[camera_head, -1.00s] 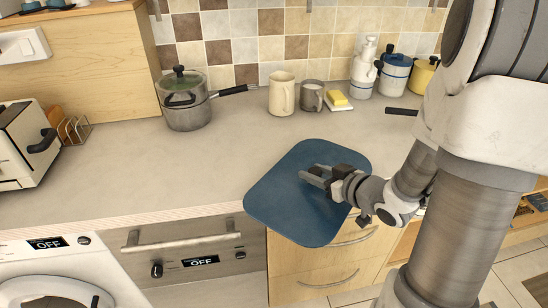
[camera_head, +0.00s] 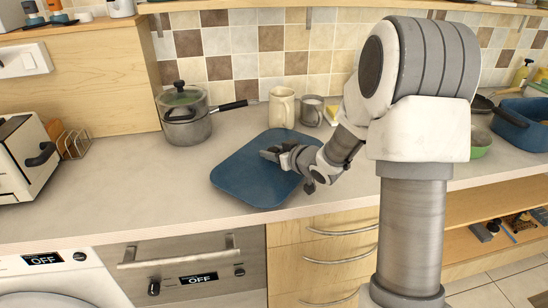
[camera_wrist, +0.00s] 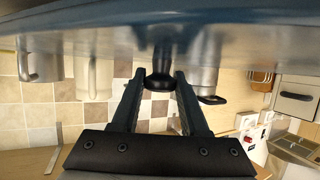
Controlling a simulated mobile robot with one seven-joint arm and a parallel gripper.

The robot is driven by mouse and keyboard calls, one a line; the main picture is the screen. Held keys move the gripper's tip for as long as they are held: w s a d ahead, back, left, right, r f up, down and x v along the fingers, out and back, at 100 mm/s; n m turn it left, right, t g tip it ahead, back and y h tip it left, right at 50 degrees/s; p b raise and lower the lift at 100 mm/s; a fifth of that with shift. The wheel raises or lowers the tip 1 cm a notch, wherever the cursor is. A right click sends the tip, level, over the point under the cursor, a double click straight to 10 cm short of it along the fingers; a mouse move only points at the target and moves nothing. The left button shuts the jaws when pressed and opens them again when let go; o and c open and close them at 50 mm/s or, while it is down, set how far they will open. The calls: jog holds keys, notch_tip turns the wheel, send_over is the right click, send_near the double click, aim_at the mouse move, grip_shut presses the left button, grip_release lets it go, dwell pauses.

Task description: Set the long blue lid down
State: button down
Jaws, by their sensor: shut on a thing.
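The long blue lid (camera_head: 238,178) is a wide flat rounded rectangle, roughly level over the front of the counter, left of my arm. My gripper (camera_head: 272,154) is on its upper side, near its middle. In the wrist view the lid (camera_wrist: 80,30) fills the top of the picture, upside down. Its dark knob (camera_wrist: 160,80) lies between my two fingers, which are shut on it. I cannot tell whether the lid touches the counter.
A blue oven dish (camera_head: 522,128) is at the far right. The counter (camera_head: 130,185) is clear to the left.

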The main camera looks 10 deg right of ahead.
jog(key=shift+s+d+f, duration=0.1)
jog(key=shift+f, duration=0.55)
jog(key=shift+f, duration=0.1)
jog(key=c, duration=0.9)
grip_release()
jog(key=shift+f, duration=0.2)
jog(key=o, duration=0.5)
jog(key=shift+r, duration=0.1)
